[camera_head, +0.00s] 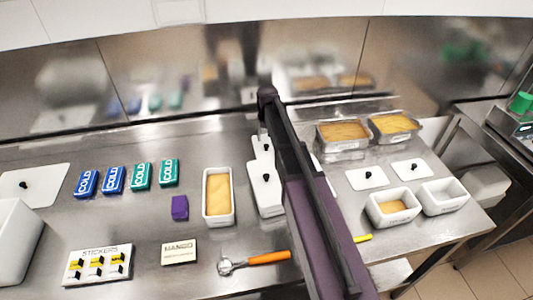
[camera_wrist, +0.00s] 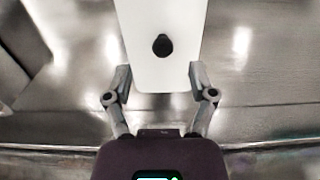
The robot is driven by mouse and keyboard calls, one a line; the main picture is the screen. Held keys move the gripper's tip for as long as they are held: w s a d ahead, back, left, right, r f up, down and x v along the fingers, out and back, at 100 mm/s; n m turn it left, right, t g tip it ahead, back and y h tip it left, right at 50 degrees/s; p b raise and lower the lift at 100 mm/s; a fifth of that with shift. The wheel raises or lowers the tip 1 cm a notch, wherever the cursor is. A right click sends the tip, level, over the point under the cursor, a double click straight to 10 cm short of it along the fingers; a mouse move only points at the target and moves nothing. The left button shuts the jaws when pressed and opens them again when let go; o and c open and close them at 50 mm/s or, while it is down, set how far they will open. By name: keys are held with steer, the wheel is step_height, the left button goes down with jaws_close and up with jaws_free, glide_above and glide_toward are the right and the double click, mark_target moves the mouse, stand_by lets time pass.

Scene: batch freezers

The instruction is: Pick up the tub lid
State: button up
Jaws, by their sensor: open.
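In the wrist view a white tub lid (camera_wrist: 161,20) with a round black knob extends from the top edge to between my fingers. My gripper (camera_wrist: 160,72) is open, one finger on each side of the lid's near end, with nothing held. I cannot tell the height gap. In the head view two white lids with black knobs, a nearer one (camera_head: 267,199) and a farther one (camera_head: 260,142), lie beside my arm. I cannot tell which of them the wrist view shows. My gripper is not clearly visible in the head view.
A tub of yellow ice cream (camera_head: 232,213) stands left of the nearer lid. An orange-handled scoop (camera_head: 262,258) and a MANGO card (camera_head: 179,252) lie in front. Two more lids (camera_head: 366,178) (camera_head: 411,168) and two white tubs (camera_head: 372,211) (camera_head: 464,202) are right of my arm. A steel wall (camera_head: 160,75) rises behind.

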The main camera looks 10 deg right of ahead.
mark_target(266, 145)
steer(key=shift+f, duration=0.2)
stand_by(0.3)
steer(key=shift+w+a+f+b, duration=0.1)
steer(key=shift+a+f+b, duration=0.05)
steer(key=shift+f+b, duration=2.4)
steer(key=shift+r, duration=0.1)
jaws_close()
